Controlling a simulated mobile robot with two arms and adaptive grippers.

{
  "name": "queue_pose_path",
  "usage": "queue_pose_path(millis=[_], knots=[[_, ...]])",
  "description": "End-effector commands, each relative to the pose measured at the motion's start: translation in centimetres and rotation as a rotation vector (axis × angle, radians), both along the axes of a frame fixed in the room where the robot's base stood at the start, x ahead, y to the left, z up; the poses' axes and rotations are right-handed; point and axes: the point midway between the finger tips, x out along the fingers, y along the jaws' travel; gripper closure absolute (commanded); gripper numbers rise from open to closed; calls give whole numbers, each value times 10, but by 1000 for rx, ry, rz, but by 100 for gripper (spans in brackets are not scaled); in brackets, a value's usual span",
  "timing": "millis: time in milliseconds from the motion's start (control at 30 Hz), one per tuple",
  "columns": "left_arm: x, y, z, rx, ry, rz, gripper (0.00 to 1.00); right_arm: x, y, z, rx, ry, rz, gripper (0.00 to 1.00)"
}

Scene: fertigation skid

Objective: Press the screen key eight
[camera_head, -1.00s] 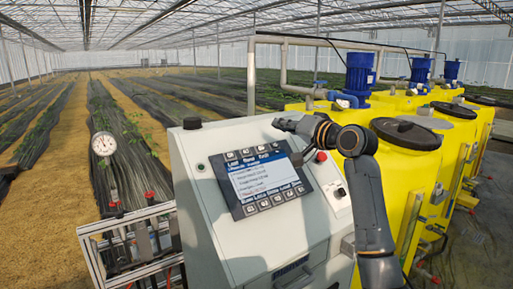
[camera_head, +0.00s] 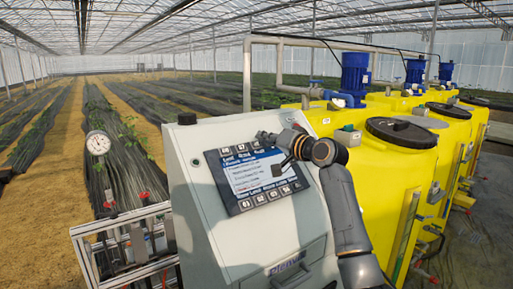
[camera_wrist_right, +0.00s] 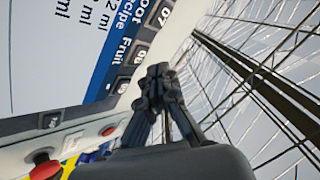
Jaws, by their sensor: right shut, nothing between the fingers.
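The control panel screen (camera_head: 250,178) is lit, with a row of numbered keys above it and another below it. In the right wrist view, a dark key that reads like 08 (camera_wrist_right: 139,54) lies beside the label Fruit. The key above it reads 07 (camera_wrist_right: 164,14). My right gripper (camera_head: 279,169) is shut and empty, over the right part of the screen in the head view. Its fingertips also show in the right wrist view (camera_wrist_right: 160,74), just right of the key column. I cannot tell whether they touch the panel. My arm hides the upper right keys in the head view. My left gripper is not in view.
The grey cabinet (camera_head: 215,235) carries the panel. A red button (camera_wrist_right: 45,166) stands out from it in the wrist view. Yellow tanks (camera_head: 385,185) with blue motors are on the right. A gauge (camera_head: 98,143) and pipe frame stand on the left.

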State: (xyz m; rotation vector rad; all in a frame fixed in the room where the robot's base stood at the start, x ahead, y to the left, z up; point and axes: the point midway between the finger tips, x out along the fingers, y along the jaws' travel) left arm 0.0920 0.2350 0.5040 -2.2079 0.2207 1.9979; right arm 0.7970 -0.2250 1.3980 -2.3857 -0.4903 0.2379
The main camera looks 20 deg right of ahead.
Motion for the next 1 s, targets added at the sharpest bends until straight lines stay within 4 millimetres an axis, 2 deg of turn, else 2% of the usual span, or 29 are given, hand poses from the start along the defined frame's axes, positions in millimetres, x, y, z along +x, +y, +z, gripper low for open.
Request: queue_pose_path(millis=[300,1000], knots=[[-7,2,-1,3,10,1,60,4,2,-5,-1,0,0,100],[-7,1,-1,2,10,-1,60,4,2,-5,0,1,-1,100]])
